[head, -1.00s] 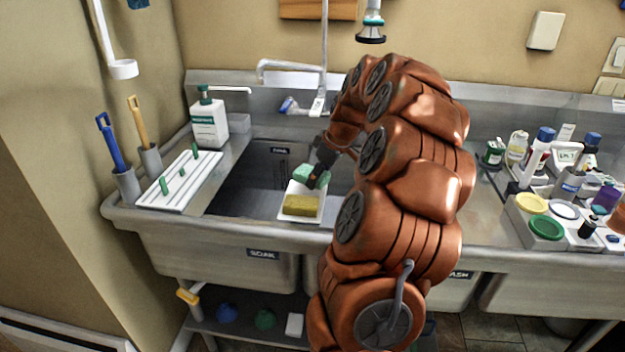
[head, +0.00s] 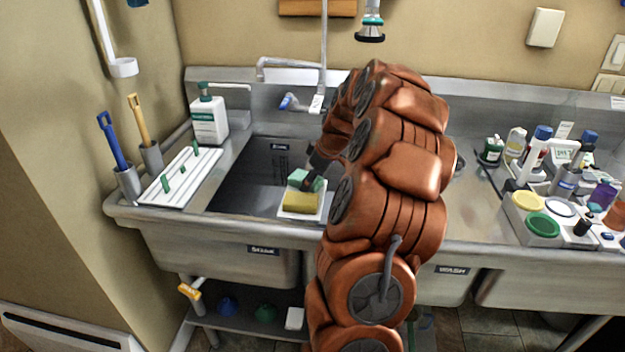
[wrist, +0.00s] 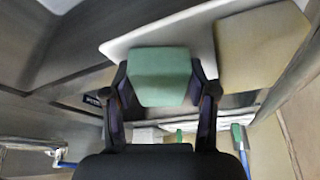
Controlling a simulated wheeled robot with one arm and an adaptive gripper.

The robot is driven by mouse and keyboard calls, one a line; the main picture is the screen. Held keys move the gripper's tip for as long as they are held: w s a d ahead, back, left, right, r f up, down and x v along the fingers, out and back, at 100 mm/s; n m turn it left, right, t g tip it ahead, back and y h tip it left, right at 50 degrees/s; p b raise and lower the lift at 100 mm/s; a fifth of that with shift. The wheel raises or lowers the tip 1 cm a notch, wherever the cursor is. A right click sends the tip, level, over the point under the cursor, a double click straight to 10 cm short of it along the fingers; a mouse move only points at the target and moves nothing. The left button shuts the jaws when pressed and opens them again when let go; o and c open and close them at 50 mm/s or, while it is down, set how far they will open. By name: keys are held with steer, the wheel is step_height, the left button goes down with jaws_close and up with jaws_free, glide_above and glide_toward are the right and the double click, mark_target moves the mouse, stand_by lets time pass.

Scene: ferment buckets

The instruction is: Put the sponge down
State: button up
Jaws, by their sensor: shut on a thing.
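The green sponge (head: 304,179) is held between the two dark fingers of my gripper (wrist: 160,82), which are shut on its sides. In the wrist view the green sponge (wrist: 160,76) fills the gap between the fingers and overlaps the white tray (wrist: 150,38). In the head view the gripper is over the back part of the white tray (head: 320,207) at the sink's front edge. A yellow sponge (head: 300,202) lies on the tray's front part, close beside the green one. I cannot tell whether the green sponge touches the tray.
The sink basin (head: 250,190) lies behind and left of the tray. A white ribbed drainboard (head: 180,180) and a soap bottle (head: 209,122) stand at the left. A caddy with bottles and coloured lids (head: 545,212) stands at the right. The faucet (head: 290,65) rises at the back.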

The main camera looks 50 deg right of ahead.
steer(key=shift+f+b, duration=0.5)
steer(key=shift+b, duration=0.05)
steer(key=o, duration=0.8)
steer(key=shift+s, duration=0.1)
steer(key=shift+o, duration=0.6)
steer(key=shift+f, duration=0.15)
steer(key=shift+r+p, duration=0.6)
steer(key=shift+p, duration=0.05)
steer(key=shift+d+r, duration=0.1)
steer(key=shift+r, duration=0.25)
steer(key=a+b+v, duration=0.1)
steer(key=b+v, duration=0.1)
steer(key=v, duration=0.9)
steer(key=shift+d+r, duration=0.15)
steer(key=shift+d, duration=0.3)
